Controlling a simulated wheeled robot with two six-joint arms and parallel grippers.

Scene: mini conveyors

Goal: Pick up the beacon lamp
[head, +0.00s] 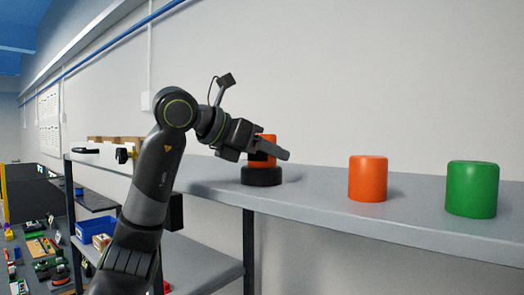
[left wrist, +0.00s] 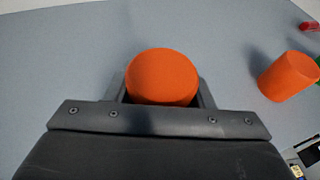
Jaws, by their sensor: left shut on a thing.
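The beacon lamp (head: 262,177) has an orange top and a wide black base. It stands upright on the grey shelf in the head view, and its base appears to rest on the surface. My left gripper (head: 266,153) is shut on the lamp around its upper part, and the fingers hide some of it. In the left wrist view the lamp's round orange top (left wrist: 162,77) sits between the two fingers (left wrist: 162,95). My right gripper is not in view.
On the grey shelf (head: 320,206), an orange cylinder (head: 368,179) and a green cylinder (head: 472,189) stand to the right of the lamp. A plain wall is behind. Lower left are a blue bin (head: 95,229) and a dark table with several small items.

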